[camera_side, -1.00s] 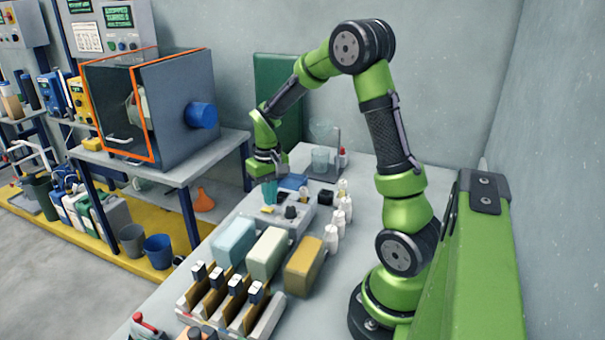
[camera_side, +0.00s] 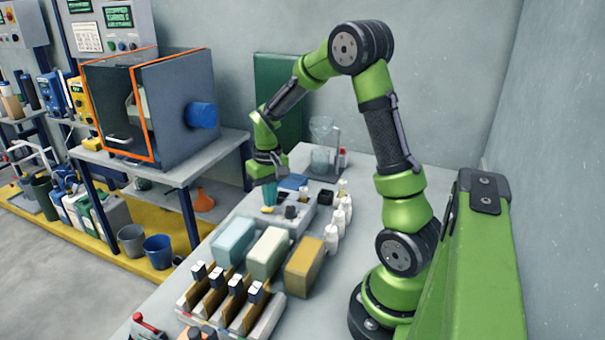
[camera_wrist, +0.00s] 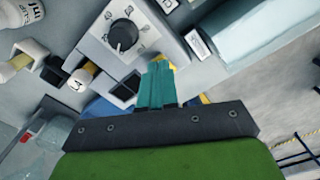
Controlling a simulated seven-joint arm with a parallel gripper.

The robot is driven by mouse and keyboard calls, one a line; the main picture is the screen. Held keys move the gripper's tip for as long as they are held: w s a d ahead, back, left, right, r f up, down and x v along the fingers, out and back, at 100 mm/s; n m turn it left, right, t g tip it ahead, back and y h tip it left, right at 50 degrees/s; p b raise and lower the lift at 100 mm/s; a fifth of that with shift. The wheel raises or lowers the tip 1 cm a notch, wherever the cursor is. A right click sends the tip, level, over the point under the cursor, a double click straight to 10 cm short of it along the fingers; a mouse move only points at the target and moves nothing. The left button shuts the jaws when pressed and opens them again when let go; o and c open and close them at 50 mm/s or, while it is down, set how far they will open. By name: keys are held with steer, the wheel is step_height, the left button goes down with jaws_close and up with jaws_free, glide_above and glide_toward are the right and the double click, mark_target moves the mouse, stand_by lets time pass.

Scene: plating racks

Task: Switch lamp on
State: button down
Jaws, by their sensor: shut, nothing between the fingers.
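The grey control box (camera_side: 281,212) stands on the bench with a black rotary knob (camera_side: 291,211) on top. The knob (camera_wrist: 123,35) with its dial marks shows clearly in the wrist view. My gripper (camera_side: 269,198) has teal fingers pointing down at the box's left part. In the wrist view the gripper (camera_wrist: 161,66) is shut and empty, its tips over a yellow part (camera_wrist: 170,62) on the box, mostly hidden behind them. Whether the tips touch it I cannot tell. No part is clearly recognisable as a lamp.
Several coloured blocks, including a tan one (camera_side: 304,266), stand in front of the box. White bottles (camera_side: 338,222) line its right side. A glass beaker (camera_side: 322,160) stands behind. The right part of the bench is fairly clear.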

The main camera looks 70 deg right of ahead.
mark_target(271, 211)
steer(key=shift+f, duration=0.7)
stand_by(0.3)
steer(key=shift+r, duration=3.55)
steer(key=shift+s+a+f+m, duration=0.3)
steer(key=shift+a, duration=0.1)
steer(key=s+a+r+n+t+y, duration=0.1)
steer(key=s+a+r+t, duration=0.2)
steer(key=a, duration=0.6)
steer(key=s+a+r+n+t+y, duration=0.1)
steer(key=s+a+r+t, duration=0.3)
steer(key=s+a+r, duration=0.3)
steer(key=a+r, duration=0.1)
steer(key=a, duration=0.2)
steer(key=shift+s+r+n, duration=0.2)
steer(key=shift+n, duration=0.1)
